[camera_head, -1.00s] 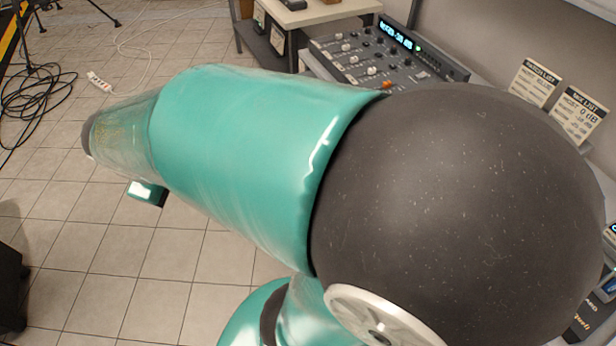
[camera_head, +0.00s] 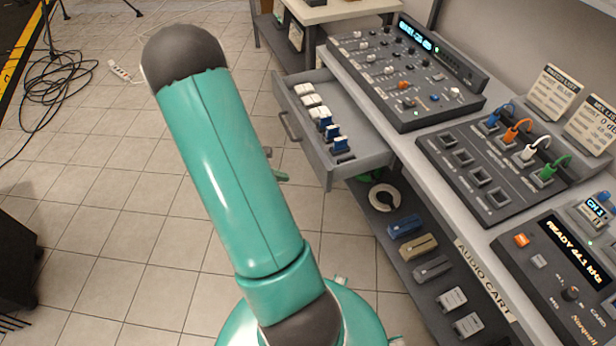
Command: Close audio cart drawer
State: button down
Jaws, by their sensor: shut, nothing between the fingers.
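The audio cart (camera_head: 450,236) stands at the right. Its grey drawer (camera_head: 358,168) is pulled out to the left from under the top shelf. A bar handle (camera_head: 289,127) is on the drawer's front. Several white and blue pieces lie inside the drawer in a row. My teal arm rises left of the drawer, with its dark joint at the top.
The cart top carries a mixer (camera_head: 405,75), a patch panel with plugged cables (camera_head: 490,165) and a recorder (camera_head: 560,270). Connectors and a tape roll (camera_head: 385,198) lie on the lower shelf. Tiled floor left of the drawer is clear; cables (camera_head: 60,75) lie far left.

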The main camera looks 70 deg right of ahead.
aim_at(324, 181)
jog(key=x, duration=0.8)
jog(key=r+x, duration=0.1)
jog(key=x, duration=0.3)
jog(key=shift+s+d+r, duration=0.15)
jog(key=shift+s+d, duration=0.2)
jog(key=shift+s, duration=0.05)
jog(key=shift+s+d, duration=0.45)
jog(key=shift+d, duration=0.05)
